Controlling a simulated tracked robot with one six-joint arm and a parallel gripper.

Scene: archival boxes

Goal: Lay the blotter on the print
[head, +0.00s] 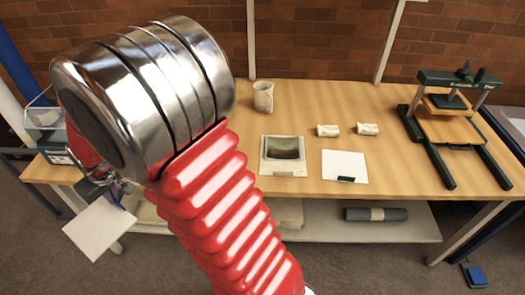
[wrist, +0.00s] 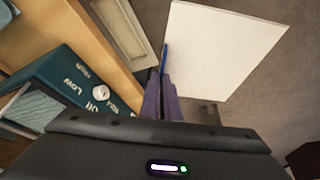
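A plain white square sheet with a blue tab at its edge, seemingly the blotter (wrist: 225,45), is held by my gripper (wrist: 165,82). The narrow purple fingers close at the tab. In the head view the blotter (head: 98,228) hangs tilted past the table's left front, over the floor, just below my gripper (head: 122,187). The exact contact is small and partly hidden by my arm. The print (head: 284,148), a dark landscape on a pale mount, lies flat at mid-table, far to the right of my gripper, with nothing on it.
A white sheet with a dark green tab (head: 345,163) lies right of the print. Two small pale bundles (head: 328,130) lie behind it. A beige jug (head: 263,96) stands behind the print. A green press (head: 457,105) stands at right. A teal box with a knob (wrist: 75,85) sits at the left table end.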

